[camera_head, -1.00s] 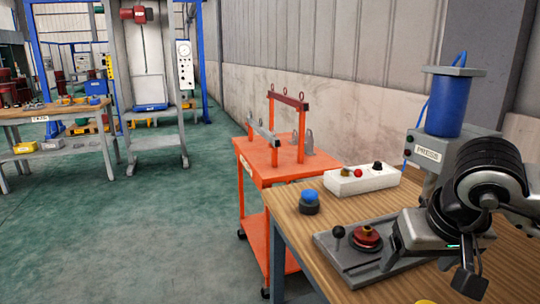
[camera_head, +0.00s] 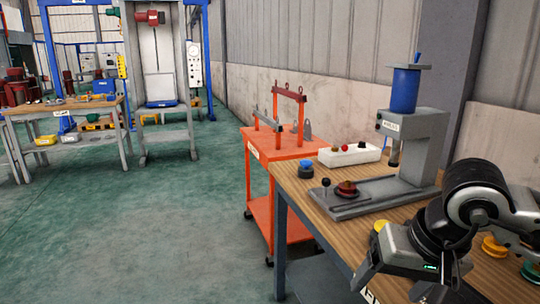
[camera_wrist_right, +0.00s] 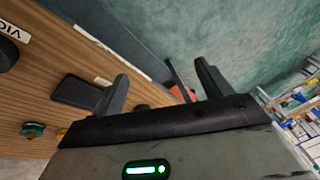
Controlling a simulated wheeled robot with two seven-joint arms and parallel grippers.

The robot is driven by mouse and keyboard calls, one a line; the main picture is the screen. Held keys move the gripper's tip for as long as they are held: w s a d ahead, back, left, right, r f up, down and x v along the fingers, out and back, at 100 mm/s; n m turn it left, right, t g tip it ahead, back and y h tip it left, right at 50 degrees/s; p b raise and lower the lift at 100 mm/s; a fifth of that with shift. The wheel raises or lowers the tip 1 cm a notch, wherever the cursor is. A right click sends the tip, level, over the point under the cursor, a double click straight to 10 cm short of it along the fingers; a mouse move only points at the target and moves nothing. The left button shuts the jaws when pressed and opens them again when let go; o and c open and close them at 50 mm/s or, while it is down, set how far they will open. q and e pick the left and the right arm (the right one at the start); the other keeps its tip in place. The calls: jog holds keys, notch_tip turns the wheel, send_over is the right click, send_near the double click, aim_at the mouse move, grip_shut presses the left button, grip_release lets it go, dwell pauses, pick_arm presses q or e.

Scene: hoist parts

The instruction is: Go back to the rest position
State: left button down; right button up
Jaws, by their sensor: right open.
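My right gripper (camera_head: 398,284) hangs at the lower right of the head view, in front of the wooden workbench (camera_head: 318,207). In the right wrist view its two dark fingers (camera_wrist_right: 163,88) stand wide apart with nothing between them. The bench edge and green floor show beyond them. My left gripper is not in view.
A press (camera_head: 408,145) with a blue cylinder stands on the bench, with a red part on its base plate. A white button box (camera_head: 350,155) and a blue-topped part (camera_head: 306,168) stand nearby. An orange cart (camera_head: 259,195) stands beyond. Green floor (camera_head: 150,230) is open at left.

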jog(key=s+a+f+m+g+y, duration=0.1)
jog(key=s+a+m+g+y, duration=0.2)
jog(key=a, duration=0.4)
jog(key=s+a+m+g+y, duration=0.2)
jog(key=s+a+y, duration=0.3)
jog(key=a+y, duration=0.15)
jog(key=s+a+r+m+y, duration=0.2)
jog(key=a+r+m+y, duration=0.4)
jog(key=m, duration=0.3)
jog(key=w+d+m+t+y, duration=0.4)
jog(key=m+t, duration=0.7)
jog(key=m, duration=0.7)
jog(key=w+d+f+m+t+h, duration=0.3)
jog(key=f+m+t+h, duration=0.15)
jog(key=m, duration=0.45)
jog(key=w+d+f+m+t+h, duration=0.2)
jog(key=f+m+t+h, duration=0.3)
jog(key=m, duration=0.5)
jog(key=s+d+f+m+g+h, duration=0.2)
jog(key=s+f+m+h, duration=0.1)
jog(key=f+m, duration=0.3)
jog(key=s+d+f+m+g+h, duration=0.2)
jog(key=s+f+m+g+h, duration=0.1)
jog(key=f, duration=0.5)
jog(key=s+d+f+m+g+h, duration=0.2)
jog(key=s+f+m+g+h, duration=0.1)
jog(key=f+m, duration=0.5)
jog(key=shift+s+d+m, duration=0.3)
jog(key=shift+s, duration=0.5)
